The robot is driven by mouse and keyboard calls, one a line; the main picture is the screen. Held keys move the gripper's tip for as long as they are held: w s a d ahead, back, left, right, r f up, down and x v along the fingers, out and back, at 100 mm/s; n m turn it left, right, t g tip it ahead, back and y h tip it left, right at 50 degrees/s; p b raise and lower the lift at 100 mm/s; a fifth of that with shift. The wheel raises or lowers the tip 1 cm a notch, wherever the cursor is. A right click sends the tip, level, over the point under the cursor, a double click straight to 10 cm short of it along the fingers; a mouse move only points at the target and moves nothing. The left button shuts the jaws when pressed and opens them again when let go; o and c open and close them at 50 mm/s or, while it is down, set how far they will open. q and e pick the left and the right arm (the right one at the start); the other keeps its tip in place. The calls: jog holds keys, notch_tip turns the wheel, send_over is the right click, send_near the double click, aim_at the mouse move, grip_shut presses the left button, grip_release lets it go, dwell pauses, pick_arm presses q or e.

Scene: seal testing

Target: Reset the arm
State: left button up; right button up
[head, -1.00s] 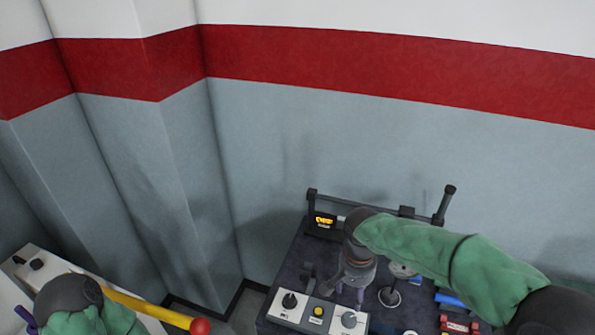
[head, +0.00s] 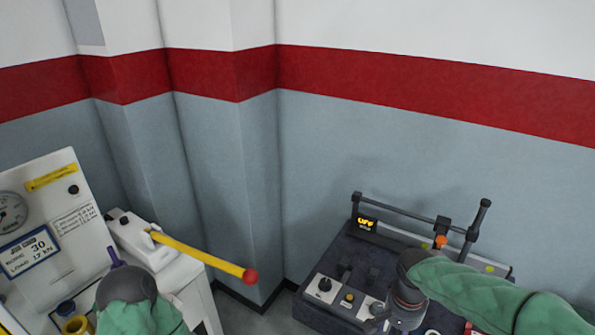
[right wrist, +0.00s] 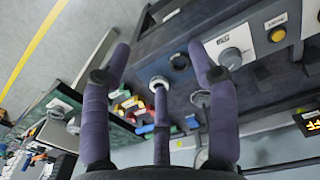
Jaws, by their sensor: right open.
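My right gripper (head: 385,318) is over the front of the dark test bench (head: 330,265), close to its control knobs; the arm partly hides the bench. In the right wrist view the purple fingers of my right gripper (right wrist: 158,70) stand wide apart with nothing between them. A knob panel (right wrist: 255,45) lies beyond the right finger. My left gripper (head: 108,268) is at the lower left, in front of the white gauge panel. One purple finger shows; its jaws are mostly hidden behind the wrist.
A white panel with a gauge (head: 10,213) stands at the left. A yellow lever (head: 195,252) with a red ball end juts right from a white unit beside it. The bench has a raised bar (head: 405,212) at the back.

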jog(key=a+f+n+y, duration=0.1)
jog(key=a+f, duration=0.2)
jog(key=f, duration=0.3)
jog(key=s+a+f+n+y, duration=0.1)
jog(key=a+f, duration=0.2)
jog(key=f, duration=0.3)
jog(key=a+f+n+y, duration=0.1)
jog(key=a+f+y, duration=0.15)
jog(key=f, duration=0.45)
jog(key=s+a+f+n, duration=0.1)
jog(key=s+a+f, duration=0.4)
jog(key=s+f, duration=0.5)
notch_tip(320, 180, down, 2)
jog(key=shift+f+t, duration=0.1)
jog(key=shift+t, duration=0.2)
